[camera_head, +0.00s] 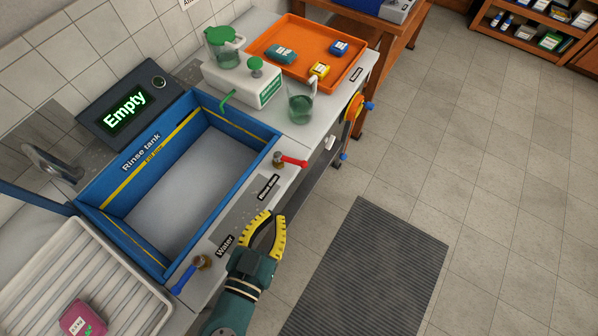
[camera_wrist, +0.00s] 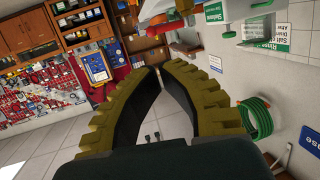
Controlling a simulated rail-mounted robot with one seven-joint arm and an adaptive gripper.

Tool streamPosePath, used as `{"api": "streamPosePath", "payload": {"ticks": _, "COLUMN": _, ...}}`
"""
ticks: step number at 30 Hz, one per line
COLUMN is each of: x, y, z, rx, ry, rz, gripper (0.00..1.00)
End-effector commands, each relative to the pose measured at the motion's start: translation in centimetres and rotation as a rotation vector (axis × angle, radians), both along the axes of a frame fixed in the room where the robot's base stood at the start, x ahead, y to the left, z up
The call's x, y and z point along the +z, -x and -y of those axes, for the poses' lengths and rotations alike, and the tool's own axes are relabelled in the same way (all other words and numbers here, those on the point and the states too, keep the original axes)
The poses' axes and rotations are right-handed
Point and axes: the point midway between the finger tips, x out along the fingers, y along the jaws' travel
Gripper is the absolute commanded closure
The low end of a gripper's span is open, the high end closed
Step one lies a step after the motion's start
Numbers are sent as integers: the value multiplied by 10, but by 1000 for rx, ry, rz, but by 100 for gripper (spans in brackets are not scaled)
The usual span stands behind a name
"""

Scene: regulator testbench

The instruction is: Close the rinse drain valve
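The rinse drain valve (camera_head: 291,160) is a red lever on a brass body, on the counter edge right of the blue rinse tank (camera_head: 257,160). Its lever points right, out over the edge. The "Rinse drain" label (camera_head: 268,187) is just below it. My gripper (camera_head: 275,214) is below the valve and label in the head view, apart from the lever. Its yellow fingers have a gap between them and hold nothing. In the wrist view the fingers (camera_wrist: 161,69) converge with a narrow gap. I cannot identify the drain lever there for sure.
A blue-handled water valve (camera_head: 190,272) is left of my arm. The display (camera_head: 124,110) reads "Empty". A green-tinted jug (camera_head: 301,103) and an orange tray (camera_head: 275,36) stand beyond the drain valve. Floor right of the counter is open, with a dark mat (camera_head: 370,270).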

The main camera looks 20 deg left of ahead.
Motion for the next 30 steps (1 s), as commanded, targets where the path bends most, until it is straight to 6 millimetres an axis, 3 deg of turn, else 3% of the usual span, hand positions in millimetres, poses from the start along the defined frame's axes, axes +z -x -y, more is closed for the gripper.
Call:
{"api": "streamPosePath", "payload": {"ticks": 7, "x": 2, "y": -2, "z": 1, "rx": -3, "ry": -1, "rz": 0, "gripper": 100}}
{"api": "streamPosePath", "payload": {"ticks": 11, "x": 1, "y": -13, "z": 0, "rx": -6, "ry": -2, "rz": 1, "gripper": 100}}
{"api": "streamPosePath", "payload": {"ticks": 24, "x": -16, "y": -105, "z": -5, "rx": -8, "ry": -3, "rz": 1, "gripper": 100}}
{"api": "streamPosePath", "payload": {"ticks": 30, "x": -23, "y": -132, "z": -8, "rx": -4, "ry": -1, "rz": 0, "gripper": 100}}
